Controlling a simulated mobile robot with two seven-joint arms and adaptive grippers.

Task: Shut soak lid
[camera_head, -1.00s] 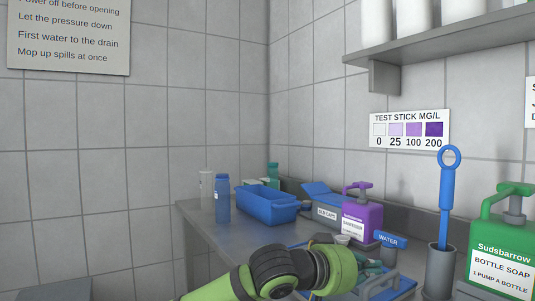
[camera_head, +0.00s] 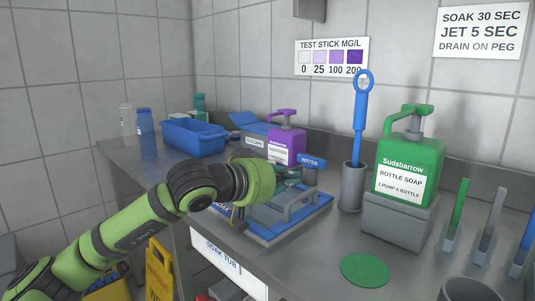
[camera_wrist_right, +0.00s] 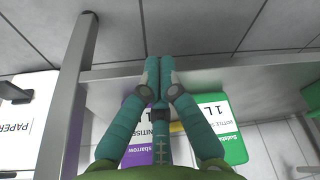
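A blue soak lid with a grey bar handle (camera_head: 299,208) lies about flat in the counter in the head view, above the "SOAK TUB" label (camera_head: 222,259). My left wrist covers its left part, so I cannot tell how fully it closes the tub. My left gripper (camera_head: 287,175) is over the far side of the lid, its teal fingers mostly hidden behind the green wrist. I cannot tell whether it touches the lid. My right gripper (camera_wrist_right: 158,72) shows only in the right wrist view, with its teal fingertips together and nothing seen between them.
A blue bin (camera_head: 193,138), a purple sanitizer pump (camera_head: 286,146) and a grey holder with a blue brush (camera_head: 352,186) stand around the lid. A green soap pump (camera_head: 409,168) is at right.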

